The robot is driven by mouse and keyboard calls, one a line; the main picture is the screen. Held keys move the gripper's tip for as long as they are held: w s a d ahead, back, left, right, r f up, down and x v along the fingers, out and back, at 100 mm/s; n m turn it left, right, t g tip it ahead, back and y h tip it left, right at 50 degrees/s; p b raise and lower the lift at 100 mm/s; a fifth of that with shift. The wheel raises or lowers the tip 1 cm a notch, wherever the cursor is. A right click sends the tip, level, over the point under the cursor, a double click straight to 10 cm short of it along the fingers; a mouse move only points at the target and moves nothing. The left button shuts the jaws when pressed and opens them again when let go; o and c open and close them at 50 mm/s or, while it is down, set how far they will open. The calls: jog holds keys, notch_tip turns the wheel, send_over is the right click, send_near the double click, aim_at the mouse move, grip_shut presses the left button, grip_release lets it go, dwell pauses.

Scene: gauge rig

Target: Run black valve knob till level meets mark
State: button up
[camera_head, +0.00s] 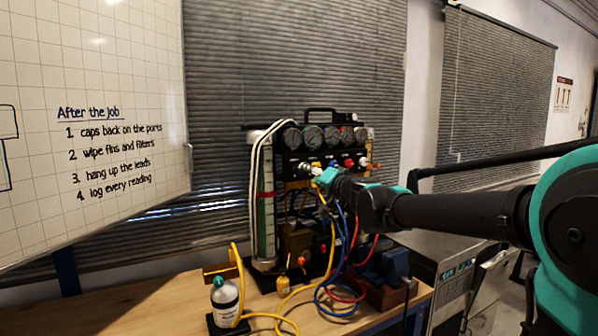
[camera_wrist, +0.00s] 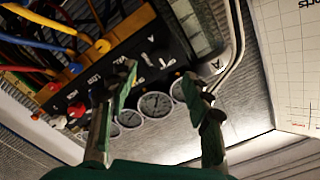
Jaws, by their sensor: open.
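The gauge rig (camera_head: 308,138) stands on the wooden bench, with a row of round dials and a dark valve panel. A tall sight tube (camera_head: 266,215) with red and green on it stands at its left side; the liquid level is too small to read. My gripper (camera_head: 322,175) is at the front of the valve panel, covering part of it. In the wrist view my gripper (camera_wrist: 159,76) is open, its two fingers apart in front of the dark panel (camera_wrist: 122,58) and dials (camera_wrist: 156,104). I cannot surely pick out the black valve knob; the fingers and shadow hide that area.
Yellow, blue and red hoses hang from the rig to the bench (camera_head: 185,300). A white bottle (camera_head: 224,298) stands at the front left. In the wrist view, red (camera_wrist: 76,109) and yellow (camera_wrist: 102,46) fittings lie left of the fingers. A whiteboard (camera_head: 95,110) is at left.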

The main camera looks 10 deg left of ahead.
jog(key=x, duration=0.8)
jog(key=shift+w+a, duration=0.25)
jog(key=shift+w, duration=0.05)
jog(key=shift+c, duration=0.5)
grip_shut()
